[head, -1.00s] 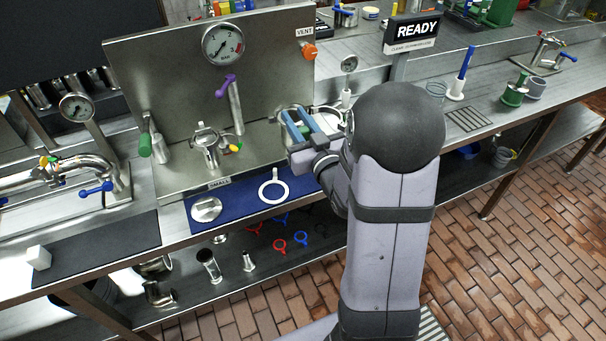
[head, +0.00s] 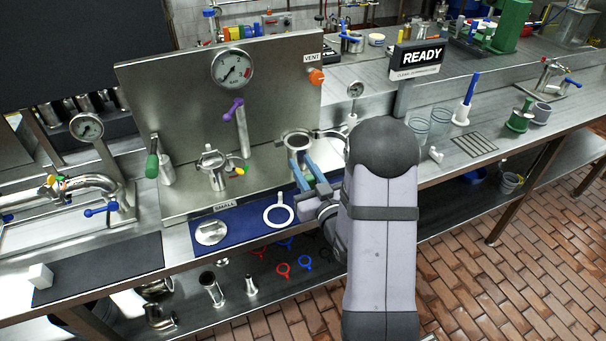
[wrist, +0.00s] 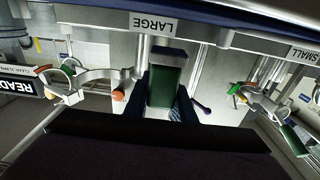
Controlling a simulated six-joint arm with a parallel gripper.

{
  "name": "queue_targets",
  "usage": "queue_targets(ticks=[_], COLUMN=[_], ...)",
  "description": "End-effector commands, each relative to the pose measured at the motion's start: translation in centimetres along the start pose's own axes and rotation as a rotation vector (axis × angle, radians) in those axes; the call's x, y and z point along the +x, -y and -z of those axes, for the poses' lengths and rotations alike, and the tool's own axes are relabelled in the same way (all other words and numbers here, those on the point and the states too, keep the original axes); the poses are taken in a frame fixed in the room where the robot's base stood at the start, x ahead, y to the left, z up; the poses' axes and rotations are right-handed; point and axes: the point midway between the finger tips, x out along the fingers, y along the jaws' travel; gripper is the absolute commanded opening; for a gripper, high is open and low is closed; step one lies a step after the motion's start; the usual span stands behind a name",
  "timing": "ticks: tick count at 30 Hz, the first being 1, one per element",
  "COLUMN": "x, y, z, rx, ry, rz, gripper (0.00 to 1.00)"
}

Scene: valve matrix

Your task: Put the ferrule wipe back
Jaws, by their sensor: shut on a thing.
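My gripper (head: 304,174) is shut on a dark green block with a grey end (wrist: 165,85), which I take to be the ferrule wipe. In the wrist view the block sits between the two dark blue fingers. In the head view the fingers mostly hide it. The gripper is in front of and a little below the open steel ferrule of the large port (head: 297,139), above the back right of the blue mat (head: 252,227). I cannot tell whether the block touches anything.
A steel disc (head: 211,232) and a white ring gasket (head: 279,215) lie on the blue mat. A white cube (head: 39,276) sits on a dark mat (head: 110,267). The steel panel (head: 190,95) rises behind; a READY sign (head: 421,57) stands right.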

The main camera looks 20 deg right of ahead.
Motion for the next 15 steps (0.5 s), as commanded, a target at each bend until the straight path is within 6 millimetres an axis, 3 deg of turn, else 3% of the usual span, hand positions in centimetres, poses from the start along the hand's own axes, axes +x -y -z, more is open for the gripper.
queue_targets(ticks=[6,15], x=[-0.1,-0.1], y=[0.0,0.0], z=[-2.3,-2.5], rx=[0.001,-0.001], ry=[0.002,-0.001], rz=[0.000,0.000], gripper=[0.00,0.00])
